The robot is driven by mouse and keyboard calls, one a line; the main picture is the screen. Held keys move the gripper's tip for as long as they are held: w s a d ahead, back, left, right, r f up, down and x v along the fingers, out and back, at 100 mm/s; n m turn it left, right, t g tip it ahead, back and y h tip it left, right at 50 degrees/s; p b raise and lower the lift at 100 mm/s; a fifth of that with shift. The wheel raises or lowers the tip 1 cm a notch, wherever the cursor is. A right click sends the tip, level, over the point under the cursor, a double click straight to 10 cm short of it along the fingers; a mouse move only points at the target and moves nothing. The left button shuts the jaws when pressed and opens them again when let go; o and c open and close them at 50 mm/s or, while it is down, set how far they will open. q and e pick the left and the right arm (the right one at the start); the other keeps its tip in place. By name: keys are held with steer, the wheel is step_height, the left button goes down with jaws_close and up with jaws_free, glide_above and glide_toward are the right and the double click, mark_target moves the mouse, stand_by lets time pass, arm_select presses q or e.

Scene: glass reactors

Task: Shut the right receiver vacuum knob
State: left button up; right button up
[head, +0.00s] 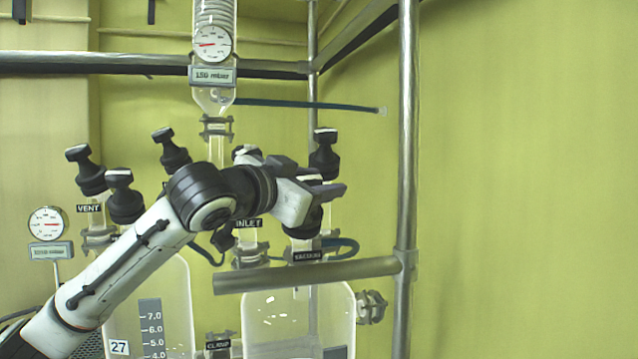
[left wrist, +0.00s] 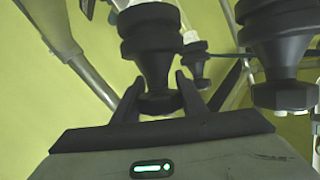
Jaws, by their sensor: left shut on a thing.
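The right receiver (head: 258,306) is a clear glass vessel behind a horizontal steel bar. A label reading VACUUM (head: 308,256) hangs at its front neck, under a black knob (head: 304,228). My left gripper (head: 322,190) is at the top of this knob and hides part of it. In the left wrist view, my left gripper (left wrist: 160,98) has one finger on each side of the handle of a black knob (left wrist: 154,72) and is shut on it. The knob's exact turn is hard to tell. My right gripper is not in view.
Another black knob (head: 323,155) stands close behind the gripper. Several more knobs, one by a VENT label (head: 89,209), stand to the left. The steel bar (head: 300,276) crosses in front and an upright post (head: 406,150) stands right. Beyond it is bare wall.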

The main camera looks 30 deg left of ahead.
arm_select(q)
steer(key=shift+d+f+m+h, duration=0.1)
steer(key=shift+d+m+h, duration=0.05)
steer(key=shift+m+h, duration=0.6)
steer(key=o, duration=1.1)
steer(key=shift+c, duration=0.2)
steer(key=s+b, duration=0.2)
steer(key=s, duration=0.8)
steer(key=shift+s+a+r+b, duration=0.15)
steer(key=shift+a+r+b, duration=0.2)
steer(key=shift+a, duration=0.1)
steer(key=shift+f, duration=0.1)
